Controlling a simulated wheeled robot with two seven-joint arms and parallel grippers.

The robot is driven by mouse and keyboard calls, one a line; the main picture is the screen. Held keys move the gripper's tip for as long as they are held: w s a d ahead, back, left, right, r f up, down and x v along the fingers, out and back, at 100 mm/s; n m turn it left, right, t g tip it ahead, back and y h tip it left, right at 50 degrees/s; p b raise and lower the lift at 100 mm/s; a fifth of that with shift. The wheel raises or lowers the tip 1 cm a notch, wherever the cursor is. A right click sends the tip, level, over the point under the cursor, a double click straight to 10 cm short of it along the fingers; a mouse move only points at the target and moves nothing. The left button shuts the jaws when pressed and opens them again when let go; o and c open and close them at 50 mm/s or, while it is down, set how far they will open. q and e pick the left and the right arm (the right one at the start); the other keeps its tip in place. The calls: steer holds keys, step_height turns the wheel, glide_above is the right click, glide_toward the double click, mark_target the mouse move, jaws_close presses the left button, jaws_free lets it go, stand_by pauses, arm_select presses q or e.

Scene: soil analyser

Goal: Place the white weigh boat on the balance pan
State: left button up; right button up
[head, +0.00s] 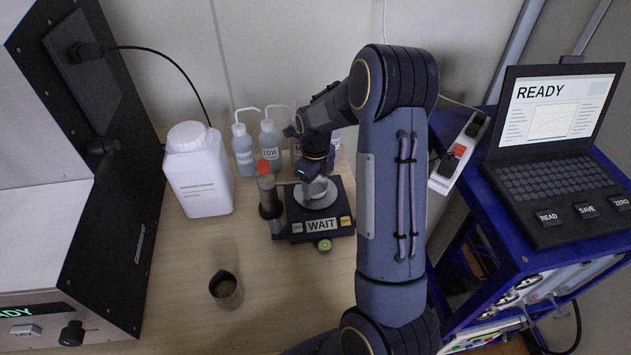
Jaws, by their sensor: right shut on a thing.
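The balance (343,207) is a dark box on the bench, with a display reading WAIT on its front and a round pale pan (318,198) on top. My right gripper (312,182) points down right over the pan. It is shut on a small pale thing, which appears to be the white weigh boat (319,187), at or just above the pan. The wrist hides much of the boat, and I cannot tell whether it touches the pan. My left gripper is out of view.
A red-topped cylinder (268,192) stands close against the balance's left side. A blue cart with a laptop (555,150) reading READY is at right.

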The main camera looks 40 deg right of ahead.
mark_target(315, 190)
steer(key=o, duration=0.8)
steer(key=s+a+r+n+t+y, duration=0.1)
steer(key=s+a+r+n, duration=0.15)
steer(key=r, duration=0.55)
steer(key=s+a+r+n, duration=0.1)
steer(key=s+r+n, duration=0.15)
steer(key=r, duration=0.55)
steer(key=s+a+n+t+y, duration=0.1)
steer(key=s+a+n+t, duration=0.1)
steer(key=s+a+n, duration=0.5)
steer(key=s+a+r+n+t+y, duration=0.1)
steer(key=s+a+n, duration=0.6)
steer(key=n, duration=1.2)
steer(key=shift+s+a+t+y, duration=0.35)
steer(key=shift+s+t, duration=0.45)
steer(key=shift+s, duration=0.95)
steer(key=shift+r, duration=0.1)
